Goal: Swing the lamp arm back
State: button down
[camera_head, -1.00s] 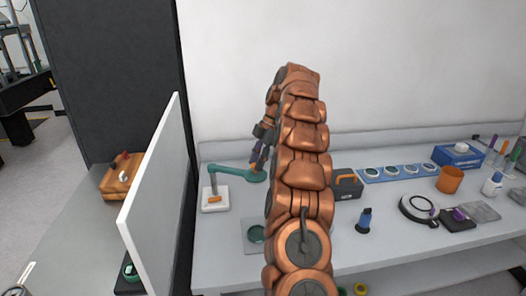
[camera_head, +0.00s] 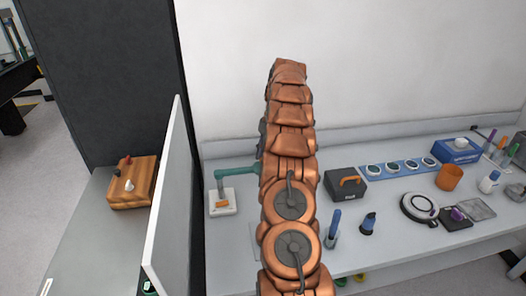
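The teal lamp arm (camera_head: 238,171) stands on a white base (camera_head: 222,206) at the left end of the bench. It reaches right from its short post, and its far end is hidden behind my copper-coloured arm. An orange block (camera_head: 222,201) shows on the base. My gripper is hidden behind my own arm, so I cannot see its fingers or whether it touches the lamp arm.
A white upright panel (camera_head: 170,200) stands close on the left, with a wooden box (camera_head: 132,183) beyond it. Right of my arm are a dark toolbox (camera_head: 345,186), a blue strip of discs (camera_head: 400,170), an orange cup (camera_head: 449,177) and small bottles (camera_head: 368,223).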

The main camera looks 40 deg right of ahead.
jog(key=shift+w+a+f, duration=0.1)
jog(key=shift+w+a, duration=0.05)
jog(key=shift+a, duration=0.05)
jog(key=c, duration=1.1)
grip_release()
jog(key=shift+w, duration=0.1)
jog(key=shift+o, duration=1.3)
jog(key=shift+d, duration=0.2)
